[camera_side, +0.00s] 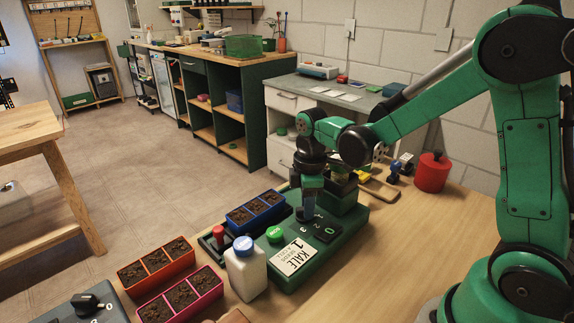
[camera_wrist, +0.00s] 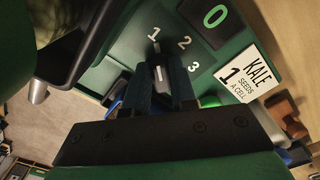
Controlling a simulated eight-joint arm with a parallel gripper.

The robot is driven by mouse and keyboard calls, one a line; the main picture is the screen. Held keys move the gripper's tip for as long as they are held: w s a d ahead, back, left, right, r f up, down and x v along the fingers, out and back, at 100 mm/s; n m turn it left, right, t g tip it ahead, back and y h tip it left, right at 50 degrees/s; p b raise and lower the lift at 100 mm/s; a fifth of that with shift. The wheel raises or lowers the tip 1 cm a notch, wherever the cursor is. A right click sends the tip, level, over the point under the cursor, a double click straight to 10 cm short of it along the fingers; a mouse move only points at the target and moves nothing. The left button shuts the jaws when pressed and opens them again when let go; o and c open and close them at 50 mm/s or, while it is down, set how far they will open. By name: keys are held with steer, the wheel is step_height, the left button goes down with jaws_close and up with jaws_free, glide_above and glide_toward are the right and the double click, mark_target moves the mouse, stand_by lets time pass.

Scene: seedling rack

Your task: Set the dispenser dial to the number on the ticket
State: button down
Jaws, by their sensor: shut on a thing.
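The green dispenser (camera_side: 345,235) stands on the wooden bench. Its dark display (camera_wrist: 208,19) shows a green 0. The white ticket (camera_side: 290,257) on it reads KALE, 1, SEEDS A CELL, and also shows in the wrist view (camera_wrist: 250,77). My gripper (camera_side: 307,214) points down at the dispenser top. In the wrist view my gripper (camera_wrist: 161,68) is shut around the dark dial knob (camera_wrist: 160,76), with a finger on each side. White numbers 1, 2 and 3 surround the knob. Its narrow end appears to lie near the 1, but the fingers partly hide the dial.
A green button (camera_side: 276,234) and a white bottle (camera_side: 246,276) with a blue cap are close by. Soil trays in blue (camera_side: 240,223), orange (camera_side: 130,281) and pink (camera_side: 195,309) lie to the left. A red canister (camera_side: 433,174) stands right. Bare bench lies right of the dispenser.

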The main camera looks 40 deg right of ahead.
steer(key=c, duration=0.7)
jaws_free()
steer(key=shift+r, duration=2.85)
steer(key=s+a+r+m+t, duration=0.1)
steer(key=s+m+t, duration=0.1)
steer(key=m, duration=0.1)
steer(key=s+a+r+m+t, duration=0.1)
steer(key=s+m+t, duration=0.1)
steer(key=m, duration=0.1)
steer(key=s+a+r+m+t, duration=0.1)
steer(key=s+m+t, duration=0.1)
steer(key=m+t, duration=0.1)
steer(key=shift+a+r+m, duration=0.1)
steer(key=shift+a+m, duration=0.15)
steer(key=shift+m, duration=0.35)
